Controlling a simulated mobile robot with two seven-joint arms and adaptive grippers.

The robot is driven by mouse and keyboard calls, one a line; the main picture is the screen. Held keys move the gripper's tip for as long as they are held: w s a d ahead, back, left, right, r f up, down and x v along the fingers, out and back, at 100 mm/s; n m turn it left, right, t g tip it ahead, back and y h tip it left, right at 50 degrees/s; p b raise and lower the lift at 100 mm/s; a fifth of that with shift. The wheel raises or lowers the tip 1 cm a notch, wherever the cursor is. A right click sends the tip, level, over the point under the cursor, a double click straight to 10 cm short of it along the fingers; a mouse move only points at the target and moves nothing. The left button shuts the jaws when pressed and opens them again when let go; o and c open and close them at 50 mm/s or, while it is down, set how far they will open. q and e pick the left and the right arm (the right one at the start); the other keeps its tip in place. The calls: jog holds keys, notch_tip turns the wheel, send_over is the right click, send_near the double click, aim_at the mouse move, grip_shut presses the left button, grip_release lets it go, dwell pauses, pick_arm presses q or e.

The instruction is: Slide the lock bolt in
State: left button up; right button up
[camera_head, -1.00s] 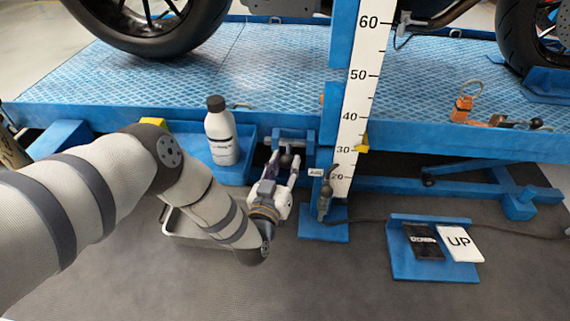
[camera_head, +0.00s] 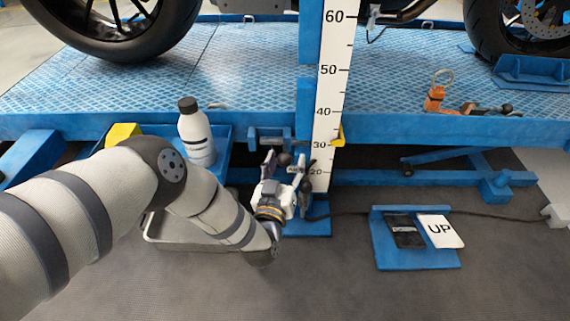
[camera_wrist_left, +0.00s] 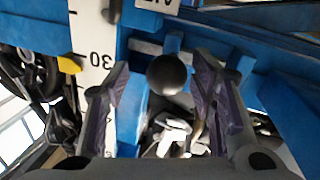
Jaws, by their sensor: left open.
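A dark round knob (camera_wrist_left: 167,74), which appears to be the lock bolt's handle, sits between the fingers of my left gripper (camera_wrist_left: 166,95) in the left wrist view. The fingers stand apart on both sides of it, and I see no clear contact. In the head view my left gripper (camera_head: 284,172) is at the foot of the blue post, just left of the height scale, with the dark knob (camera_head: 284,159) at its tips. The bolt's shaft is hidden behind the knob and fingers. My right gripper is not in view.
The white height scale (camera_head: 330,100) with a yellow pointer (camera_head: 339,135) rises close right of the gripper. A bottle (camera_head: 196,135) stands in a blue tray on the left. A pedal stand (camera_head: 415,255) with an UP pad is on the floor at right. The lift deck (camera_head: 230,75) overhangs.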

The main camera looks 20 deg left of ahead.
pick_arm(q)
jog(key=s+d, duration=0.1)
jog(key=s, duration=1.1)
